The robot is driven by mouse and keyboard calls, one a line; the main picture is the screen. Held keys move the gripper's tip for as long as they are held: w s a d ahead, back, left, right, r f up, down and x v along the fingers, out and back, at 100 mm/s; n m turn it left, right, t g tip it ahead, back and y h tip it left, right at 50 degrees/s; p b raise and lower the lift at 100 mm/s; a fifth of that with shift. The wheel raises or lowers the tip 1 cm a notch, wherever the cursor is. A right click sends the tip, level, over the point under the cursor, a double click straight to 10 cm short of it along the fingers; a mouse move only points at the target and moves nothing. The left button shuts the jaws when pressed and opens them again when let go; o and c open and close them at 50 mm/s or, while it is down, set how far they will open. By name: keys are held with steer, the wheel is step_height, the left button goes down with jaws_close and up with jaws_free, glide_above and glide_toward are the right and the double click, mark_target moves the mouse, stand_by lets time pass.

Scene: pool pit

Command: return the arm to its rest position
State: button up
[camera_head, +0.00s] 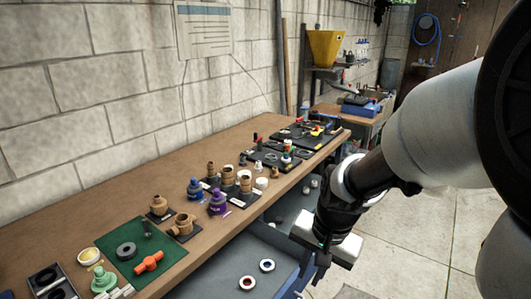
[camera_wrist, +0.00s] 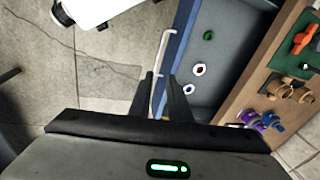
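My gripper (camera_head: 314,268) hangs from my arm at the right of the head view, in front of the workbench and pointing down. In the wrist view its two dark fingers (camera_wrist: 162,76) stand apart with a gap between them, and I see no object held. A thin white rail (camera_wrist: 167,42) runs through the gap in the picture; it appears to lie beyond the fingers, along the edge of the blue-grey lower shelf (camera_wrist: 225,50). No rest position is marked in view.
The wooden workbench (camera_head: 160,170) along the block wall carries several fittings, a green mat (camera_head: 117,243) and dark trays. A yellow hopper (camera_head: 325,48) stands at the back. Concrete floor (camera_head: 420,235) is open at right.

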steer(key=s+d+r+n+t+p, duration=0.1)
steer(key=s+r+n+p, duration=0.1)
steer(key=r, duration=0.6)
steer(key=s+d+r+n+t+h+p, duration=0.1)
steer(key=s+r+n+p, duration=0.1)
steer(key=s+r, duration=0.3)
steer(key=s+d+r+n+t+p, duration=0.1)
steer(key=s+r+p, duration=0.3)
steer(key=r, duration=0.7)
steer(key=shift+s+r+n+t, duration=0.2)
steer(key=shift+n+t, duration=0.1)
steer(key=shift+n, duration=0.4)
